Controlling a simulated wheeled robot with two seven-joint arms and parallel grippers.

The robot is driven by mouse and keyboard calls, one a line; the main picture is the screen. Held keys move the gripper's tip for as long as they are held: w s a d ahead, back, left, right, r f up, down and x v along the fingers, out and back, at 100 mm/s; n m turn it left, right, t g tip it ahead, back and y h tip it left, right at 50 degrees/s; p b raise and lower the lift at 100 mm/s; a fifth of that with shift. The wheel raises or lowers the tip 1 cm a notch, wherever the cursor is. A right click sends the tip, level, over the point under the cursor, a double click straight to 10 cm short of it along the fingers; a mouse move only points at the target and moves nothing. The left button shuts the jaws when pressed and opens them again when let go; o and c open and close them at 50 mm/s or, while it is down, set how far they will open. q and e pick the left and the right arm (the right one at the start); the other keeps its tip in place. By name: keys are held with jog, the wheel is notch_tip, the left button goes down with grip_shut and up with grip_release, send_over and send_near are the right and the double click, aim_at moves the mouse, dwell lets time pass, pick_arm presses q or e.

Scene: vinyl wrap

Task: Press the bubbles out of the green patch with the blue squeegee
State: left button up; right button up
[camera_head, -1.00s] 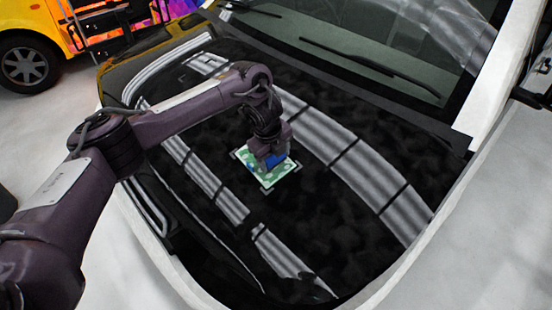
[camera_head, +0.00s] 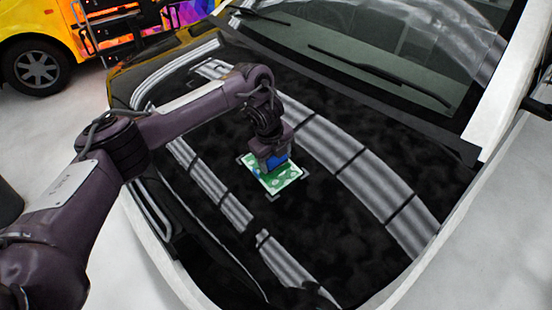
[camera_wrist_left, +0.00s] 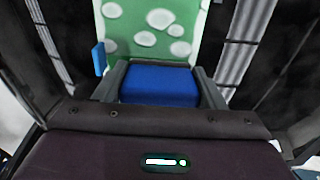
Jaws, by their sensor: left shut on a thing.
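The green patch (camera_head: 286,177) lies on the dark, glossy car hood, with pale oval bubbles on it. In the left wrist view the patch (camera_wrist_left: 125,40) shows several of these pale bubbles (camera_wrist_left: 159,18). My left gripper (camera_head: 272,158) is over the far part of the patch, shut on the blue squeegee (camera_head: 277,161). In the left wrist view the squeegee (camera_wrist_left: 160,87) sits between the two fingers, at the near end of the visible patch. I cannot tell whether its edge touches the patch. A small blue piece (camera_wrist_left: 99,58) shows at the patch's left edge. My right gripper is not in view.
The car hood (camera_head: 340,240) around the patch is clear and carries striped reflections. The windshield with its wipers (camera_head: 380,75) is at the upper right. A yellow vehicle (camera_head: 35,60) stands at the upper left.

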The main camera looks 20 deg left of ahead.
pick_arm(q)
jog(key=shift+w+a+b, duration=0.35)
jog(key=shift+w+a, duration=0.3)
jog(key=shift+a, duration=0.2)
jog(key=shift+w+a+r+b, duration=0.15)
jog(key=shift+w+a+b, duration=0.25)
jog(key=shift+w+a, duration=0.35)
jog(key=shift+s+a, duration=0.1)
jog(key=shift+w+a+r+b, duration=0.1)
jog(key=shift+w+a+b, duration=0.35)
jog(key=shift+w+a, duration=0.35)
jog(key=shift+a, duration=0.2)
jog(key=shift+w+a+b, duration=0.45)
jog(key=shift+w+a, duration=0.05)
jog(key=shift+a, duration=0.25)
